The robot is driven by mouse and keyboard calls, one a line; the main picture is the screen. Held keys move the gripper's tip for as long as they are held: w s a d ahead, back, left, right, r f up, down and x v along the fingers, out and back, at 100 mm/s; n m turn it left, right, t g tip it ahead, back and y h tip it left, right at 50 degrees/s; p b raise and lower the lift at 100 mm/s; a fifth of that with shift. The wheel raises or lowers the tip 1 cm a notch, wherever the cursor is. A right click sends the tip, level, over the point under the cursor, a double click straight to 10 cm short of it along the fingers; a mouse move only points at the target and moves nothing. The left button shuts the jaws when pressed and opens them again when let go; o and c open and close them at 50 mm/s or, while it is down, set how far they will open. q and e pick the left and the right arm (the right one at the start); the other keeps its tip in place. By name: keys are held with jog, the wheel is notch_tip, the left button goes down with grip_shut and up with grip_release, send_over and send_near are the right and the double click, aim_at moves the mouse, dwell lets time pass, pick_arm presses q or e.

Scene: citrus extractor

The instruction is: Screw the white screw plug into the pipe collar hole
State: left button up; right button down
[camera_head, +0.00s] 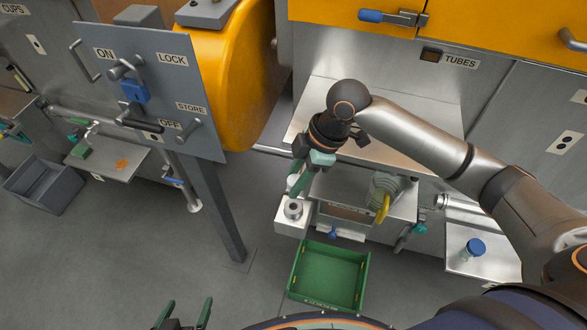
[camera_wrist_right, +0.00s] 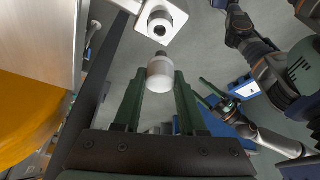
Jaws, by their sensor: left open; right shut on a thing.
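The white screw plug (camera_wrist_right: 160,76) sits between the green fingers of my right gripper (camera_wrist_right: 160,84), which is shut on it. In the right wrist view the plug's narrow dark tip points toward the white pipe collar (camera_wrist_right: 172,15), and a small gap shows between them. The collar's dark round hole faces the plug. The fingers partly hide the plug there. My left gripper (camera_head: 185,314) is open and empty at the bottom edge of the head view.
A green crate (camera_head: 345,245) lies on the floor in front of the block. A grey post (camera_head: 215,205) with a switch panel (camera_head: 150,85) stands to the left. A shelf with a yellow-handled thing (camera_head: 383,208) is on the right. A blue-capped jar (camera_head: 473,248) stands farther right.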

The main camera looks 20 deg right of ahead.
jog(key=shift+w+a+r+n, duration=0.15)
jog(key=shift+w+r+n, duration=0.05)
jog(key=shift+r+n, duration=0.25)
jog(key=shift+r, duration=0.1)
jog(key=shift+f+b, duration=1.2)
jog(key=shift+f, duration=1.7)
jog(key=shift+p, duration=0.55)
jog(key=shift+p, duration=0.45)
